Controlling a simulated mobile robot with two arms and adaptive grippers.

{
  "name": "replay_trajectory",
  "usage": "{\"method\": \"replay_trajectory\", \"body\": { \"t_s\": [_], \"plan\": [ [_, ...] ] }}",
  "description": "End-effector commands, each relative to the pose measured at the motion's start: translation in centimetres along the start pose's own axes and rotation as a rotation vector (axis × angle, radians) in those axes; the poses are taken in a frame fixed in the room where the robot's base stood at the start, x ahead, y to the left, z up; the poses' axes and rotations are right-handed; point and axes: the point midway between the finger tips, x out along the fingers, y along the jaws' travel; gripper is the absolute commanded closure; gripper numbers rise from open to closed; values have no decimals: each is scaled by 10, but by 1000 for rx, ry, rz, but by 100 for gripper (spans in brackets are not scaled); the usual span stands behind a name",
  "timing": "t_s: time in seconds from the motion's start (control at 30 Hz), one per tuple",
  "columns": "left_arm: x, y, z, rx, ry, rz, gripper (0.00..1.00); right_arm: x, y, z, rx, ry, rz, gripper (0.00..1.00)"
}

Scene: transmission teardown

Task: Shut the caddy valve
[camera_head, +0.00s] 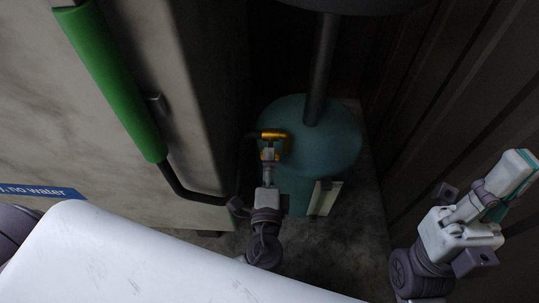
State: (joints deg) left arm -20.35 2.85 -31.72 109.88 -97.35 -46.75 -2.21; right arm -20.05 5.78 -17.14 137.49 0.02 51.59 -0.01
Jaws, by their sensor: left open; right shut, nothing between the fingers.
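The caddy is a teal round tank (335,135) standing on the floor, with a dark post rising from its top. A yellow valve (272,135) with a handle lying roughly crosswise in the picture sits at its left side. My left gripper (268,155) is open, with its fingertips right at the yellow valve; I cannot tell whether they touch it. The gripper hides the valve's lower part. My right gripper (517,165) is shut and empty at the far right, well away from the caddy.
A pale cabinet (195,100) stands left of the caddy. A green grip (110,80) with a dark tube (190,193) runs in front of it. A blue sign (40,191) reads "no water". A dark ribbed wall (440,110) closes the right side. Some floor (350,240) is clear below the caddy.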

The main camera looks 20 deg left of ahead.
Motion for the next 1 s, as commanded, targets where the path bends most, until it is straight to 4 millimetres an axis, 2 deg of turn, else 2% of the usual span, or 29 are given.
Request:
{"method": "replay_trajectory", "body": {
  "t_s": [0.2, 0.4, 0.6, 1.0],
  "plan": [
    [-50, 2, 0, 1, 2, 4, 28, 0, 0, 0, 1, 0, 1, 100],
    [-82, 1, 0, 2, 2, 3, 28, 0, 0, 0, 1, 0, 1, 100],
    [-94, 0, 0, 1, 1, 1, 28, 0, 0, 0, 1, 0, 1, 100],
    [-94, 0, 0, 0, 1, 0, 28, 0, 0, 0, 1, 0, 0, 100]
  ]
}}
